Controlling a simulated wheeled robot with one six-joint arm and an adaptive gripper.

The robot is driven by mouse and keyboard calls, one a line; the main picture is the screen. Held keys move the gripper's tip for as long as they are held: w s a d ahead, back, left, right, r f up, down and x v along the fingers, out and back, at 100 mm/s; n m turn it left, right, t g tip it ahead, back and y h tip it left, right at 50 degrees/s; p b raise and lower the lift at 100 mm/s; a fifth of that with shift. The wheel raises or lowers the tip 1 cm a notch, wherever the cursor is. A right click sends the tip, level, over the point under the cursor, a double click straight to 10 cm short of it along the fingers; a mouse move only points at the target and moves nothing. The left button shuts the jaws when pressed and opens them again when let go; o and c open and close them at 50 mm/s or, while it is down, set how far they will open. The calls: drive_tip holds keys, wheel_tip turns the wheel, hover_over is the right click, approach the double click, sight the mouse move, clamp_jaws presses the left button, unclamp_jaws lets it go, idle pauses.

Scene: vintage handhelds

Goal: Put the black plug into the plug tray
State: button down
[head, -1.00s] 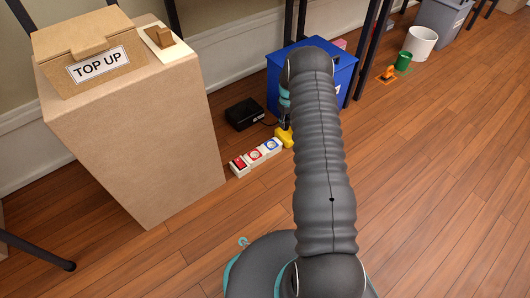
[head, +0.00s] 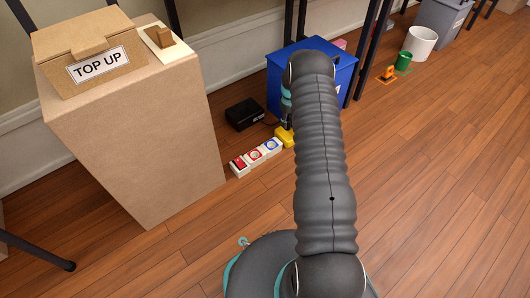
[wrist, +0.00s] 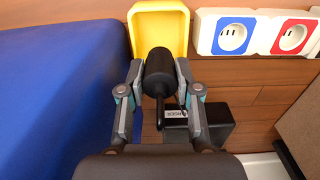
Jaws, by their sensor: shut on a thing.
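The black plug (wrist: 158,65) is between the fingertips of my gripper (wrist: 158,77) in the wrist view, and the gripper is shut on it. The plug's rounded end overlaps the near part of the yellow plug tray (wrist: 144,20); I cannot tell whether it touches the tray. In the head view the yellow tray (head: 287,143) is on the floor at the end of the socket strip. My gripper (head: 286,121) is just above or at it, partly hidden by my arm.
The white socket strip (head: 257,157) has red and blue sockets. A black charger box (head: 244,114) sits behind it, and a blue bin (head: 345,75) stands close beside the tray. A cardboard plinth (head: 130,130) is at left.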

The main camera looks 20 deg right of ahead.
sight(288, 120)
drive_tip(key=shift+f, duration=1.2)
drive_tip(key=shift+f, duration=0.3)
drive_tip(key=shift+f, duration=1.3)
drive_tip(key=c, duration=0.7)
unclamp_jaws()
drive_tip(key=shift+r+p, duration=1.75)
drive_tip(key=shift+r, duration=2.75)
